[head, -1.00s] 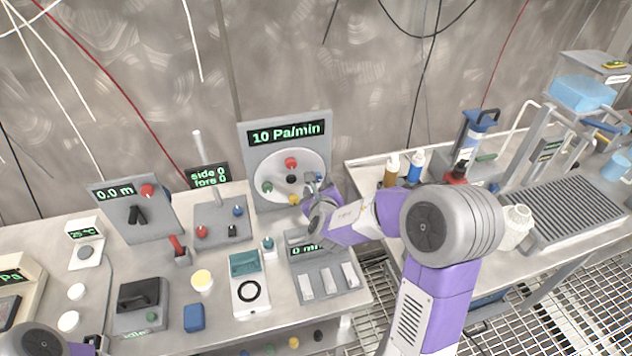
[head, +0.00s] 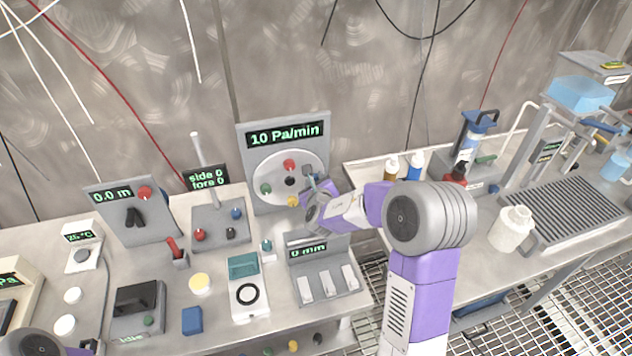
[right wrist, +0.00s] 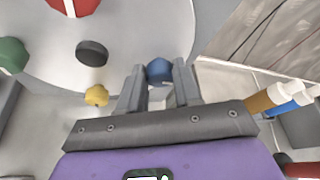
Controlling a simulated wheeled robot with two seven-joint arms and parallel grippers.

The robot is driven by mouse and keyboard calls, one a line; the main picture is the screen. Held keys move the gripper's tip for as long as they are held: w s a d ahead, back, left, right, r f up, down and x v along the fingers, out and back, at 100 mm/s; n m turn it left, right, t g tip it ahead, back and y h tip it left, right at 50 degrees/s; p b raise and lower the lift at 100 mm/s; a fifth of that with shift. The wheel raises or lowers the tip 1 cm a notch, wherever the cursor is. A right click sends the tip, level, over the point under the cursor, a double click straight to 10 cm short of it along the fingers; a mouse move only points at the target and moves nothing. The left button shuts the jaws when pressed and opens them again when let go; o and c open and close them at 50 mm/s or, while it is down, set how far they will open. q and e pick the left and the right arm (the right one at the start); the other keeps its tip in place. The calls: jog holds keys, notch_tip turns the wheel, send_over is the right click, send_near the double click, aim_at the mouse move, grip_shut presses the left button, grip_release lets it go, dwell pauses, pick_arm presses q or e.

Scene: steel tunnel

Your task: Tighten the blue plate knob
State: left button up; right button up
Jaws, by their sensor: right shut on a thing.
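The round pale plate (head: 268,169) stands upright on the grey panel whose display reads 10 Pa/min. It carries a red knob (head: 289,164), a green knob (head: 266,188), a black centre knob (head: 290,181) and a yellow knob (head: 293,200). The blue knob (right wrist: 159,70) shows in the right wrist view near the plate's edge. My right gripper (right wrist: 159,82) is shut on it, one finger on each side. In the head view my right gripper (head: 309,182) covers the blue knob. Only part of my left arm shows at the bottom left; its gripper is out of view.
A panel with white switches and a 0 mm display (head: 308,251) stands just below my right gripper. Brown and blue bottles (head: 414,166) stand on the right bench, beyond a gap over grating.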

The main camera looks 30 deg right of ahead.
jog(key=shift+c, duration=0.6)
jog(key=shift+s+d+f+m+t+y+b, duration=0.15)
jog(key=shift+m+t+y+b, duration=0.3)
jog(key=shift+m+y+b, duration=1.15)
jog(key=shift+w+d+r+m+t+y+b, duration=0.15)
jog(key=shift+m+t+y+b, duration=0.25)
jog(key=shift+m+y+b, duration=1.2)
jog(key=shift+s+d+f+m+t+y+b, duration=0.15)
jog(key=shift+d+m+t+y+b, duration=0.55)
jog(key=shift+m, duration=1.8)
jog(key=shift+a+h, duration=0.3)
jog(key=shift+a, duration=0.2)
jog(key=o, duration=1)
jog(key=shift+o, duration=0.2)
